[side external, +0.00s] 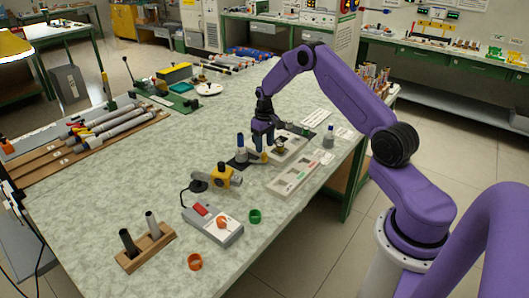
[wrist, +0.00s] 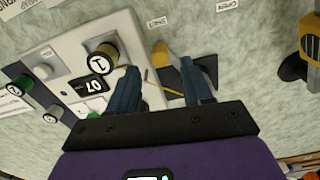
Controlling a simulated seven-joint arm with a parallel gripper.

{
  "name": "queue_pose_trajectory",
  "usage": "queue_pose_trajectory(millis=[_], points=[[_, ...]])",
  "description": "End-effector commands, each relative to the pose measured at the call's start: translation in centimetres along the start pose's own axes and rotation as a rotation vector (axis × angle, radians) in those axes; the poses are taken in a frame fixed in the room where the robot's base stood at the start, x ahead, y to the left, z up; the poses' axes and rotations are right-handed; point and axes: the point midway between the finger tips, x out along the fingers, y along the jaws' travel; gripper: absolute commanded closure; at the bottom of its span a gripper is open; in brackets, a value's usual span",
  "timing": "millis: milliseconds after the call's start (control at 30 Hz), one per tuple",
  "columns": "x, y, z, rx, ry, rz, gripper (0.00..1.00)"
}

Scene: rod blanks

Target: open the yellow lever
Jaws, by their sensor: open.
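The yellow lever (wrist: 160,52) lies over a dark base plate (wrist: 170,76) in the wrist view, its rounded yellow end near the "SHUT" label (wrist: 157,22). The "OPEN" label (wrist: 229,5) lies further right. My gripper (wrist: 158,66) is open, with the yellow end showing between and just beyond its blue-grey fingertips. I cannot tell whether either finger touches it. In the side view my gripper (side external: 263,146) points down just above the lever (side external: 260,157), whose yellow part shows small below the fingers. The rest of the lever is partly hidden by the gripper.
A pale panel (wrist: 70,40) with numbered knobs is close to my left finger. A yellow block with a black knob (side external: 222,176) stands nearer the camera in the side view. A grey box with a red switch (side external: 213,222) and a green ring (side external: 255,216) lie nearby.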

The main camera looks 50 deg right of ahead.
Motion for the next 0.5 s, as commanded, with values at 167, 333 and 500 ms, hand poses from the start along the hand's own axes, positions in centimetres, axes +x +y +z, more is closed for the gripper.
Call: queue_pose_trajectory(millis=[167, 333, 500], points=[[2.7, 0.0, 0.1, 0.001, -0.002, 0.000, 0.50], [3.9, 0.0, 0.0, 0.001, 0.000, 0.000, 0.50], [4.2, 0.0, 0.0, 0.000, 0.001, 0.000, 0.50]])
